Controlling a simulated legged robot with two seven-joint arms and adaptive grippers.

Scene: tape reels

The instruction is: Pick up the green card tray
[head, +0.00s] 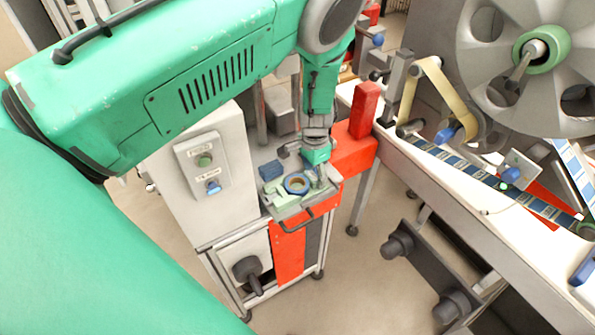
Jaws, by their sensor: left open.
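The pale green card tray (289,211) lies on a small grey machine top in the middle of the head view, with a dark handle at its front edge. A ring-shaped tape reel (297,184), blue outside and tan inside, sits on it. My left gripper (321,181) points down over the right side of the tray, close to the reel. It is open. The gripper and wrist hide part of the tray's right side, and I cannot tell whether the fingers touch the tray. My right gripper is not in view.
A dark blue block (271,170) lies behind the tray. A grey control box (206,170) stands left. A red block (365,109) stands behind right. A white conveyor frame (440,179) with a large reel (535,50) fills the right.

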